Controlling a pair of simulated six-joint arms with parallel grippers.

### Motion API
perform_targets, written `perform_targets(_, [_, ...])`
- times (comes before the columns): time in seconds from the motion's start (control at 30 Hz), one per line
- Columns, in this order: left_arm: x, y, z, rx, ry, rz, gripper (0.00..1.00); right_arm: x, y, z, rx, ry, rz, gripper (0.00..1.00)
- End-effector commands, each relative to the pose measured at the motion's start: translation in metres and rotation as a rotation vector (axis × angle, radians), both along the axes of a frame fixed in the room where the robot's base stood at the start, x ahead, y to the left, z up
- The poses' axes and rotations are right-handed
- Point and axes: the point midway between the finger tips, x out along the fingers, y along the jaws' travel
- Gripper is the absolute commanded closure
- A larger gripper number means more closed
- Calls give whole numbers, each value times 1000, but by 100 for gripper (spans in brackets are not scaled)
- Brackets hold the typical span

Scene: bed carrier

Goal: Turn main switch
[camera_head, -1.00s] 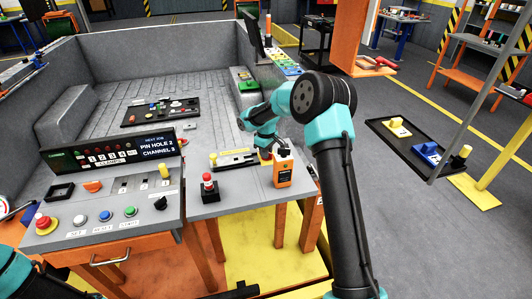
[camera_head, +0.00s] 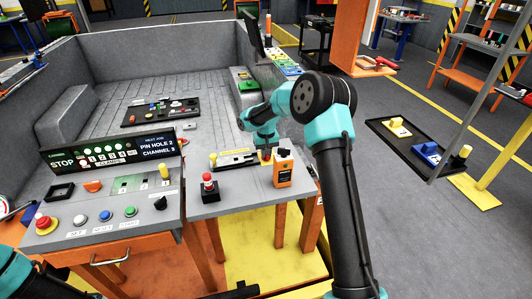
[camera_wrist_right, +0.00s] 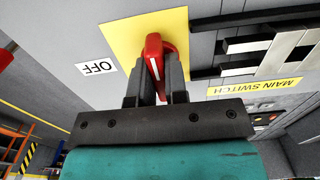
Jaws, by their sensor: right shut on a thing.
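The red main switch knob (camera_wrist_right: 154,56) sits on a yellow plate (camera_wrist_right: 122,38) in the right wrist view. My right gripper (camera_wrist_right: 157,82) is shut on the knob, one dark finger on each side. The knob's white line runs roughly up and down in that view, and a white OFF label (camera_wrist_right: 97,67) is to its left. A yellow MAIN SWITCH label (camera_wrist_right: 255,87) is to the right. In the head view my right gripper (camera_head: 265,152) is down at the right-hand grey table, and the knob cannot be made out there.
An orange handheld box (camera_head: 283,169) stands beside my right gripper. A red mushroom button (camera_head: 208,180) is left of it. The control panel (camera_head: 115,155) shows STOP and lit lamps. A black tray (camera_head: 420,145) is at the right.

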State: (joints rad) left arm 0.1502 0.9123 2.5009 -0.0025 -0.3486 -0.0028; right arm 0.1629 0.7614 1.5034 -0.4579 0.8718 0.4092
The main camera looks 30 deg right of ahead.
Motion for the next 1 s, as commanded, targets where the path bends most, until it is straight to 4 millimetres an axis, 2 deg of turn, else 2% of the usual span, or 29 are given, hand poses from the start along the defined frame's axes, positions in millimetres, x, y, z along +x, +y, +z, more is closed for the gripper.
perform_targets(0.4, [0,0,0,0,0,0,57,0,0,1,0,-1,-11,100])
perform_targets(0.43, [0,0,0,0,0,0,57,0,0,1,0,-1,-11,84])
perform_targets(0.67, [0,0,0,0,0,0,57,0,0,0,0,-1,-10,62])
perform_targets(1.0, [0,0,0,0,0,0,57,0,0,3,0,-1,-9,61])
